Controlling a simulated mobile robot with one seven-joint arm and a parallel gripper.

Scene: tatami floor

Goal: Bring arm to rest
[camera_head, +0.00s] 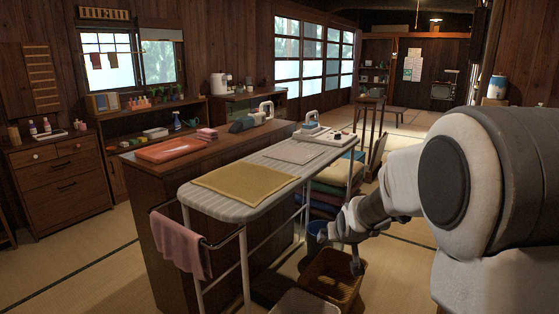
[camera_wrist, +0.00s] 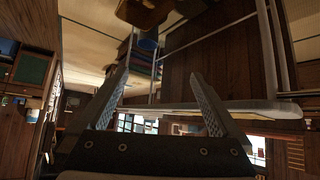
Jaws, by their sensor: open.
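My gripper (camera_head: 341,246) is at the end of my arm, which reaches in from the right in the head view. It is low beside the right side of the ironing board (camera_head: 236,211) and above or near a brown basket (camera_head: 333,283). In the wrist view my gripper (camera_wrist: 158,78) has its two fingers spread wide, with nothing held between them. The wrist picture looks upside down; the ironing board's edge (camera_wrist: 265,108) runs behind the right finger. Whether the fingers touch the basket cannot be told.
A yellow cloth (camera_head: 245,181) lies on the board, and an iron (camera_head: 311,121) stands at its far end. A pink towel (camera_head: 180,243) hangs from a rail at the front. Folded cloths (camera_head: 335,173) are stacked under the board. A wooden counter (camera_head: 150,180) stands behind it. Tatami floor is open at left.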

